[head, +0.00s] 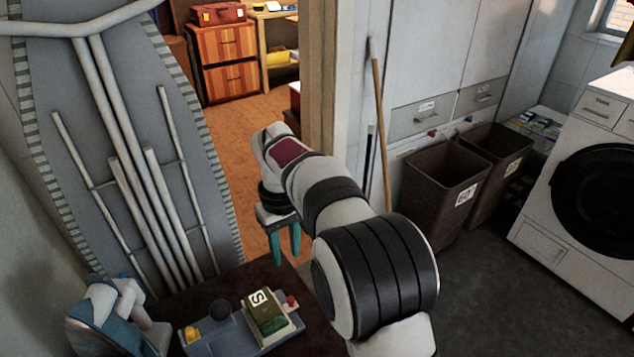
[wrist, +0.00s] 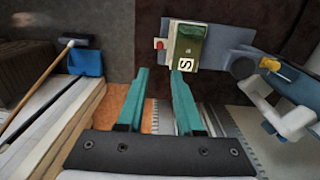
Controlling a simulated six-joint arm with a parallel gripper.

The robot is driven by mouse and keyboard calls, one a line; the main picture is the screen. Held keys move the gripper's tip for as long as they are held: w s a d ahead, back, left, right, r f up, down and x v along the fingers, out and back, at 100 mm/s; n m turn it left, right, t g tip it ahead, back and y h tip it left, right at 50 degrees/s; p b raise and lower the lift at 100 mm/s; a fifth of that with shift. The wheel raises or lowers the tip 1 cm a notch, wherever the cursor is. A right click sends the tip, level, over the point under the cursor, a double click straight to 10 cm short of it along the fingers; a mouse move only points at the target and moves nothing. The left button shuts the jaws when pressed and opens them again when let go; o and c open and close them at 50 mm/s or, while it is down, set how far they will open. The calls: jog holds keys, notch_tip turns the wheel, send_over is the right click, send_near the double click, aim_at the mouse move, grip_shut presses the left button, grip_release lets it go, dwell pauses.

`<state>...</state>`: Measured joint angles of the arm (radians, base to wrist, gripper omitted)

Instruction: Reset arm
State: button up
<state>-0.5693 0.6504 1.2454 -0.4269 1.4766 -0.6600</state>
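My gripper (head: 285,246) has two teal fingers and hangs beyond the dark tabletop, just past its far edge. In the wrist view my gripper (wrist: 163,82) shows its fingers spread with nothing between them. A green block marked S (head: 266,311) sits on a grey-blue tray (head: 225,339) on the tabletop, in front of the gripper in the head view. The green block (wrist: 186,45) also shows in the wrist view, past the right fingertip. My arm hides part of the tabletop's right side.
A blue and white device (head: 110,315) stands left of the tray. An ironing board (head: 120,130) leans at the left. Two brown bins (head: 440,193) and a washing machine (head: 590,180) stand at the right. A broom handle (head: 380,120) leans against the cabinet. Open floor lies beyond the doorway.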

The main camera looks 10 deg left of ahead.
jog(key=s+d+r+m, duration=0.3)
jog(key=s+d, duration=0.1)
jog(key=d, duration=0.3)
jog(key=s+d+r+m, duration=0.3)
jog(key=s+d, duration=0.2)
jog(key=d, duration=0.2)
jog(key=s+d+f+m+y, duration=0.1)
jog(key=s+d+m, duration=0.3)
jog(key=s, duration=0.5)
jog(key=s+d+f+m, duration=0.2)
jog(key=s+d+m, duration=0.2)
jog(key=s, duration=0.5)
jog(key=shift+s+d+f+m+y, duration=0.25)
jog(key=shift+s+f+m+y, duration=0.1)
jog(key=shift+m+y, duration=0.05)
